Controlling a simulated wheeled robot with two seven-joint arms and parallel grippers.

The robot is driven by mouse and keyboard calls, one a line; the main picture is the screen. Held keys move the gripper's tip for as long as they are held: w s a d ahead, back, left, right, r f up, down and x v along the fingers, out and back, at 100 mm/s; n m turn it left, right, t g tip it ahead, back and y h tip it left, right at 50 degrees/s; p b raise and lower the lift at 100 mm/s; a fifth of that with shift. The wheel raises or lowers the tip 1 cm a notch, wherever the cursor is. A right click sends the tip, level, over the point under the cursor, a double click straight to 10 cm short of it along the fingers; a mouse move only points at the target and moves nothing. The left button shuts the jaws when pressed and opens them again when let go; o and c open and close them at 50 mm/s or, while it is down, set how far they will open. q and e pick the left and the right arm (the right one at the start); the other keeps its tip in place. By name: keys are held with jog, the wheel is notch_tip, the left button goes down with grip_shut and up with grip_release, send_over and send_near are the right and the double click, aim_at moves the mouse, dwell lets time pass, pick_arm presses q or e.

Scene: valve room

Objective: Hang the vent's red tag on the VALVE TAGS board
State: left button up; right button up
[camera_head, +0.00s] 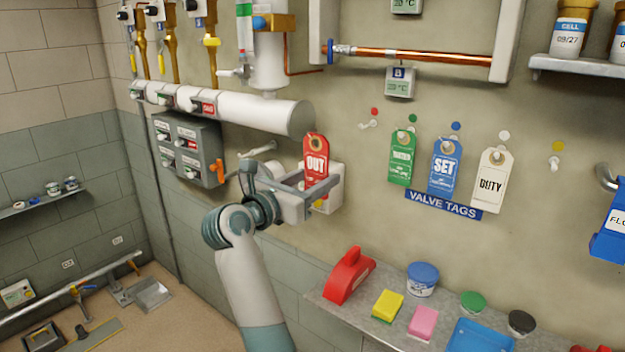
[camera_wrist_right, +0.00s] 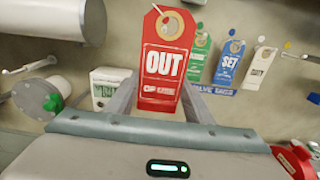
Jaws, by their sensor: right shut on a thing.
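The red tag (camera_head: 316,157) reads OUT and has a hole at its top. My right gripper (camera_head: 313,192) is shut on its lower part and holds it upright, left of the board. In the right wrist view the red tag (camera_wrist_right: 162,62) stands between the fingers. The VALVE TAGS board (camera_head: 443,205) is a blue label on the wall. Above it hang a green tag (camera_head: 401,160), a blue SET tag (camera_head: 444,168) and a white DUTY tag (camera_head: 490,182). A bare peg (camera_head: 369,124) sits under a red dot. My left gripper is not in view.
Another bare peg (camera_head: 555,164) is under a yellow dot at the right. A shelf (camera_head: 325,301) below carries a red object, sponges and several lidded pots. A white pipe (camera_head: 255,113) and a grey switch box (camera_head: 187,150) are at the left. A blue bin (camera_head: 611,236) is at the far right.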

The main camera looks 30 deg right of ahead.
jog(key=p+x, duration=0.1)
jog(key=x, duration=0.5)
jog(key=shift+d, duration=0.4)
jog(key=shift+w, duration=0.1)
dwell(0.3)
